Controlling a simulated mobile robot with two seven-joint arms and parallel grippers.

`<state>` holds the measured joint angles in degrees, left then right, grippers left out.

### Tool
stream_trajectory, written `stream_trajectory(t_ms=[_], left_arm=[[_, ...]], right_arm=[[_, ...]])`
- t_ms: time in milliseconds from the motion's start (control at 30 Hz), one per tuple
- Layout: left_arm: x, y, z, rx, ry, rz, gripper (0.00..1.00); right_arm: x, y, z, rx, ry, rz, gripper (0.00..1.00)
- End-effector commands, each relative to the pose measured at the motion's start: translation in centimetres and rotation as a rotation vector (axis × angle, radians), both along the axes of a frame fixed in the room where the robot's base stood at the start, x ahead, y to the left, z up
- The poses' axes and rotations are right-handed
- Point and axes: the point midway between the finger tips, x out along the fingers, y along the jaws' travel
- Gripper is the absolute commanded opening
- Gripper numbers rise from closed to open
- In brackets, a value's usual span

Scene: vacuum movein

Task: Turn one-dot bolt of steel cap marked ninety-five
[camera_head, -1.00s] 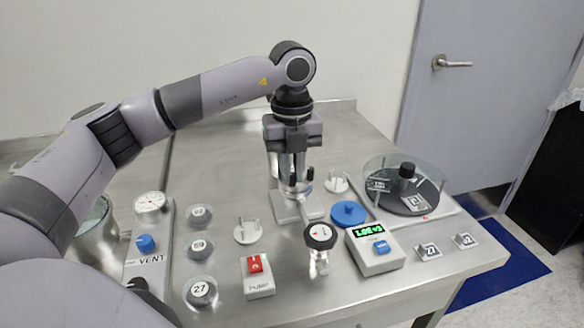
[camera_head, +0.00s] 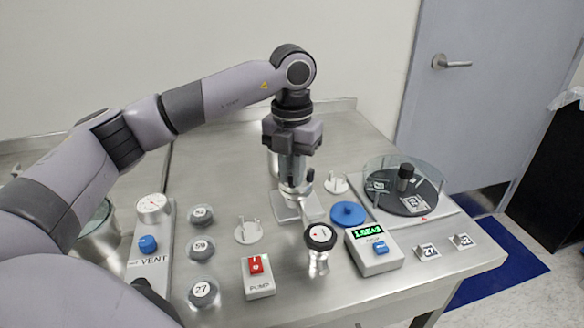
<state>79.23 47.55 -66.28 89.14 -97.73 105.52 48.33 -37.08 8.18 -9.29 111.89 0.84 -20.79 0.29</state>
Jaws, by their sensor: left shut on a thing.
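My left gripper (camera_head: 294,184) points straight down over a steel fitting (camera_head: 296,206) at the middle of the bench. It is shut on a small part at the top of this fitting, seemingly a bolt. The fingers hide most of that part, and I cannot make out any dots. No mark reading ninety-five is legible on the steel. A steel pipe runs from the fitting towards a black-rimmed round knob with a white face (camera_head: 320,236). My right gripper is not in view.
Several numbered grey discs (camera_head: 202,250) lie at the left beside the vent panel (camera_head: 150,240).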

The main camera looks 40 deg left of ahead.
Motion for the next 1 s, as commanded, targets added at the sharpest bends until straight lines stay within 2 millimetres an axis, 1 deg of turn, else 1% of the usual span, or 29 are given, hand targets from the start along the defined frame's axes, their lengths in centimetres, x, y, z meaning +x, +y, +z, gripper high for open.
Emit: stream_trajectory(t_ms=[200,400,600,1000], left_arm=[[0.01,-0.03,0.05,0.000,-0.001,-0.143,0.00],[0.02,-0.03,0.05,0.000,-0.002,-0.224,0.00],[0.03,-0.02,0.06,0.000,-0.002,-0.260,0.00],[0.04,-0.02,0.07,0.000,-0.003,-0.265,0.00]], right_arm=[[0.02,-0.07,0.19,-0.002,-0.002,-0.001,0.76],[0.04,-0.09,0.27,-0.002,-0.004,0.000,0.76],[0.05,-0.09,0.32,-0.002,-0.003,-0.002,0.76],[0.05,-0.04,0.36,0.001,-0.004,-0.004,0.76]])
